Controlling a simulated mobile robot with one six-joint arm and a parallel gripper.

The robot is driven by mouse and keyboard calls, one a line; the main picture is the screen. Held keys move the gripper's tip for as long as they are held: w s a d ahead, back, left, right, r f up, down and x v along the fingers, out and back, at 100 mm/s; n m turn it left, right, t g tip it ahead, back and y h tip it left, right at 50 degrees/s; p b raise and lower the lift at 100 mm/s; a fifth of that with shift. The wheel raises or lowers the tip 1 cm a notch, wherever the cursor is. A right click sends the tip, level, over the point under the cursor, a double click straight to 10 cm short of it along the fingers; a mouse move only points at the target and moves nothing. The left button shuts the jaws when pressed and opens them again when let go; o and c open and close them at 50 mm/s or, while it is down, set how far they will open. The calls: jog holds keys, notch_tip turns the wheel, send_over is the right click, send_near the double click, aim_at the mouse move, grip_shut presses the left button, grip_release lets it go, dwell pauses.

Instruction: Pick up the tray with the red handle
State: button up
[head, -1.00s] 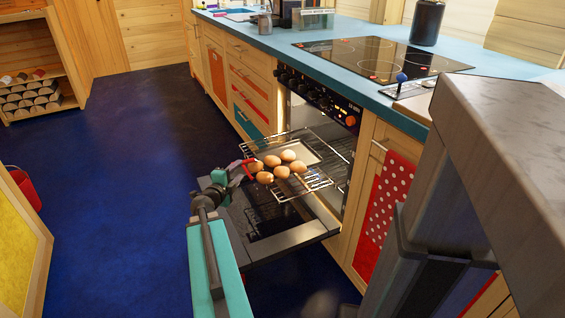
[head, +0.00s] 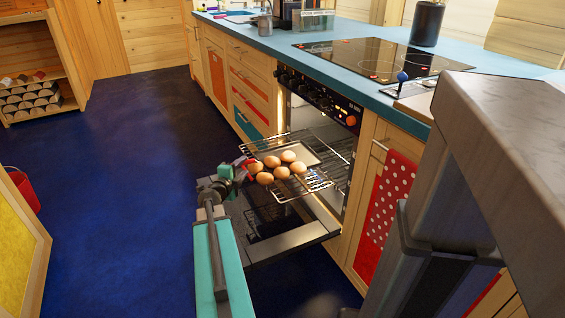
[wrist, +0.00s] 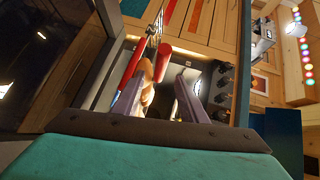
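The tray (head: 312,157) lies on the pulled-out oven rack (head: 316,181) with several round brown buns or eggs (head: 282,169) on it. Its red handle (head: 249,164) is on the left side, partly hidden by my gripper (head: 243,172). In the wrist view the red handle (wrist: 163,60) shows ahead of my gripper (wrist: 160,80), between the lines of its two fingers. The fingers are apart, and I cannot tell whether they touch the handle. Some brown items (wrist: 148,75) show behind the left finger.
The oven door (head: 285,240) hangs open below the rack. A blue counter (head: 350,78) with a black hob (head: 385,56) runs above the oven. A red dotted towel (head: 388,205) hangs at the right. The dark blue floor (head: 120,160) at the left is clear.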

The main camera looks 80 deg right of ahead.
aim_at(247, 163)
jog(key=shift+s+d+f+b, duration=0.1)
jog(key=shift+d+f+b, duration=0.1)
jog(key=shift+d, duration=0.4)
jog(key=shift+s+d+f+b, duration=0.1)
jog(key=shift+d+b, duration=0.1)
jog(key=shift+d, duration=0.45)
jog(key=shift+d+f+b, duration=0.1)
jog(key=shift+d+b, duration=0.1)
jog(key=shift+d, duration=0.4)
grip_shut()
jog(key=shift+r, duration=0.1)
